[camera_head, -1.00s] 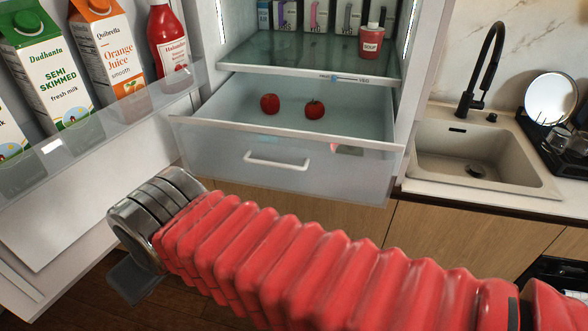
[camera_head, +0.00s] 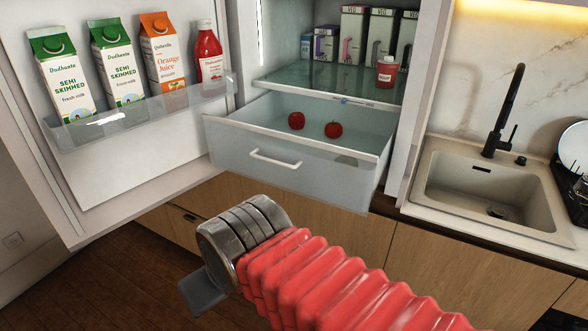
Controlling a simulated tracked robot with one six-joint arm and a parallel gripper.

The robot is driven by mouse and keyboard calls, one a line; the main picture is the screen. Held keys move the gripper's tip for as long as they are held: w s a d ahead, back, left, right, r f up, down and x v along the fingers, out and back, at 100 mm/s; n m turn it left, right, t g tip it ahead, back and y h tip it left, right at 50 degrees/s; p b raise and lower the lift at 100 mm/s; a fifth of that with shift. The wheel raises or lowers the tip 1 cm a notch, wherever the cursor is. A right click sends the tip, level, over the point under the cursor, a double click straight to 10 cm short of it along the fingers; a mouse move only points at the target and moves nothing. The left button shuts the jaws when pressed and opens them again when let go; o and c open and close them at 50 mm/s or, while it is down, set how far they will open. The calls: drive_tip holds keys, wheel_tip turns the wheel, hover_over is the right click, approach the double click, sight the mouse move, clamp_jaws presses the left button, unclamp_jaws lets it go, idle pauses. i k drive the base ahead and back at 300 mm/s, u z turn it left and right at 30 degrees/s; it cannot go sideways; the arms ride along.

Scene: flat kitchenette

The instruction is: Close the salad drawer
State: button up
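The salad drawer (camera_head: 290,170) is a translucent grey-white box pulled out from the bottom of the open fridge. A white handle (camera_head: 275,160) is on its front. Two red tomatoes, one on the left (camera_head: 296,121) and one on the right (camera_head: 333,130), lie inside it. My arm in its red ribbed sleeve reaches in from the bottom right and ends in a metal wrist below the drawer front. My gripper (camera_head: 203,291) shows only as a dark grey piece beneath the wrist. It looks apart from the drawer, and its finger opening cannot be made out.
The open fridge door (camera_head: 140,165) stands on the left, with milk and juice cartons and a red bottle (camera_head: 208,52) in its rack. A glass shelf (camera_head: 330,85) lies above the drawer. A counter with a sink (camera_head: 485,190) is at the right. Wooden cabinet fronts (camera_head: 345,240) lie below.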

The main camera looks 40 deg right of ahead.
sight(262, 126)
drive_tip(key=k, duration=0.4)
drive_tip(key=z, duration=0.8)
drive_tip(key=i, duration=1)
drive_tip(key=u, duration=0.1)
drive_tip(key=k, duration=1)
drive_tip(key=z, duration=0.05)
